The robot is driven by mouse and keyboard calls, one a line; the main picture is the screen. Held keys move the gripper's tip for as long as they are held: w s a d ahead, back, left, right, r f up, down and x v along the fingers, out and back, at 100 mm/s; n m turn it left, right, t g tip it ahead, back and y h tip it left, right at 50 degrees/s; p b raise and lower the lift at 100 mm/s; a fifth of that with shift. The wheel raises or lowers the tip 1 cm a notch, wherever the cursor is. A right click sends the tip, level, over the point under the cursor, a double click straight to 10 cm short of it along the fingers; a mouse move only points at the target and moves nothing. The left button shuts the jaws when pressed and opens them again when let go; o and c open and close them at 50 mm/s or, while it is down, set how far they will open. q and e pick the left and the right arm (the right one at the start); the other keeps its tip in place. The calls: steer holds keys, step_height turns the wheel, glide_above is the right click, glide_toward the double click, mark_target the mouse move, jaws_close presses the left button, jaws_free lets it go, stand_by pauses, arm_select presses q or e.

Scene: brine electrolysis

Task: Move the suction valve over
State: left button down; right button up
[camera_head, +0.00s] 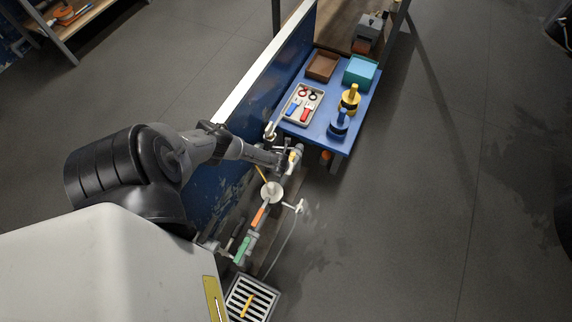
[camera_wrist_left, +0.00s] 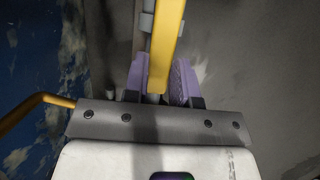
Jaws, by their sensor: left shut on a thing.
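My left gripper (camera_head: 286,161) is at the pipework beside the blue panel, at the end of my arm coming in from the left. In the left wrist view its purple fingers (camera_wrist_left: 160,80) are shut on a yellow valve lever (camera_wrist_left: 167,40); the gripped end is partly hidden between them. The yellow lever shows small in the head view (camera_head: 292,157). A second yellow handle (camera_wrist_left: 30,107) is at the left of the wrist view, outside the fingers. I cannot tell from markings which lever is the suction valve. My right gripper is not in view.
A blue table (camera_head: 345,150) beyond the pipework holds a tool tray (camera_head: 284,111), brown bin (camera_head: 322,67), teal bin (camera_head: 360,70) and yellow and blue items. The blue panel (camera_head: 235,152) stands close on the left. A floor drain (camera_head: 234,304) lies in front. Floor to the right is clear.

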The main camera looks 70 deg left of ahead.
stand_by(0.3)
arm_select(q)
steer(key=c, duration=0.9)
jaws_free()
steer(key=shift+p+v, duration=4.65)
steer(key=shift+v, duration=2.3)
